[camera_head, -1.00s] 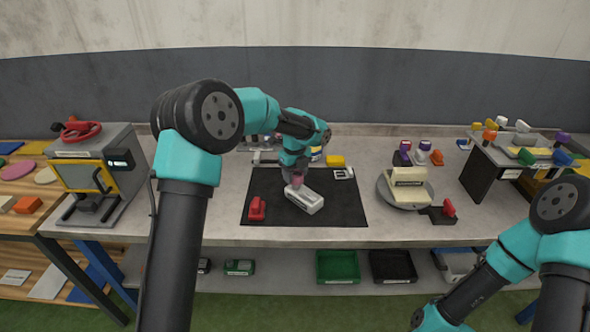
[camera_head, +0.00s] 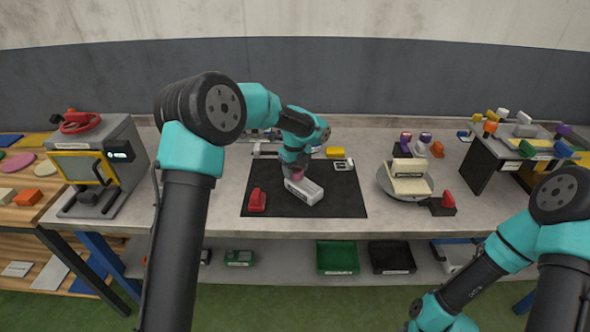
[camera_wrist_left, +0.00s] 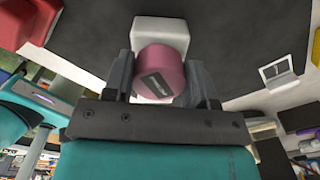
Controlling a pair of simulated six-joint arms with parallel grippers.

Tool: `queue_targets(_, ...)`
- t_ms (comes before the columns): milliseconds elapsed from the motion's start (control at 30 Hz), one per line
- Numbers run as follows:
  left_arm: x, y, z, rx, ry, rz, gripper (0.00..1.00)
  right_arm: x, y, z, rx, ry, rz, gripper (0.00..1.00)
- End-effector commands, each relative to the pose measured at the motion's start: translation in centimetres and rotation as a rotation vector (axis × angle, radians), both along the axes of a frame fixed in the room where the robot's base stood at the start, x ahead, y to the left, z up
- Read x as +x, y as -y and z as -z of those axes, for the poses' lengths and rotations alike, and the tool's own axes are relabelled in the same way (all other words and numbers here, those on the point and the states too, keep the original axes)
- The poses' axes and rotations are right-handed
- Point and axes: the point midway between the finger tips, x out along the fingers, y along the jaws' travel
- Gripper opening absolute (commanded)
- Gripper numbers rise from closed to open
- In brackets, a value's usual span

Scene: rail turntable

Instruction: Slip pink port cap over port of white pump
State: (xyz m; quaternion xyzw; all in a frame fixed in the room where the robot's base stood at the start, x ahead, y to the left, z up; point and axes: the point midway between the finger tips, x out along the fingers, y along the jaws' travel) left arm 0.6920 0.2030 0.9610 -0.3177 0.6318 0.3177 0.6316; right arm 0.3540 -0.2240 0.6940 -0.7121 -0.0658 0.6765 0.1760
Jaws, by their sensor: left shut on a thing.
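The white pump (camera_head: 304,191) lies on the dark mat (camera_head: 340,203) in the middle of the table. My left gripper (camera_head: 294,172) is shut on the pink port cap (camera_wrist_left: 161,72) and holds it at the pump's left end. In the left wrist view, the round pink cap sits between the two fingers (camera_wrist_left: 161,85), with the white pump (camera_wrist_left: 160,30) right behind it. The cap hides the pump's port. I cannot tell whether the cap is around the port or only above it. My right arm shows at the lower right, but its gripper is out of view.
A red part (camera_head: 257,200) stands left of the pump on the mat. A yellow block (camera_head: 335,153) is behind it. A round turntable (camera_head: 425,191) with a cream block is to the right. A grey press (camera_head: 105,160) stands at the left. The mat's right front is clear.

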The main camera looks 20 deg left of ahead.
Motion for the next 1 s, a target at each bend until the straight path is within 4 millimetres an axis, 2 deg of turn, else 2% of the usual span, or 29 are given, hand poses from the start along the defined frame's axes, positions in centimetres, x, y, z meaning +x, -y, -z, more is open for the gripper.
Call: queue_targets(1000,-0.01,-0.01,0.78,0.001,-0.001,0.000,0.30,0.00,0.00,0.00,0.000,0.000,0.000,0.43)
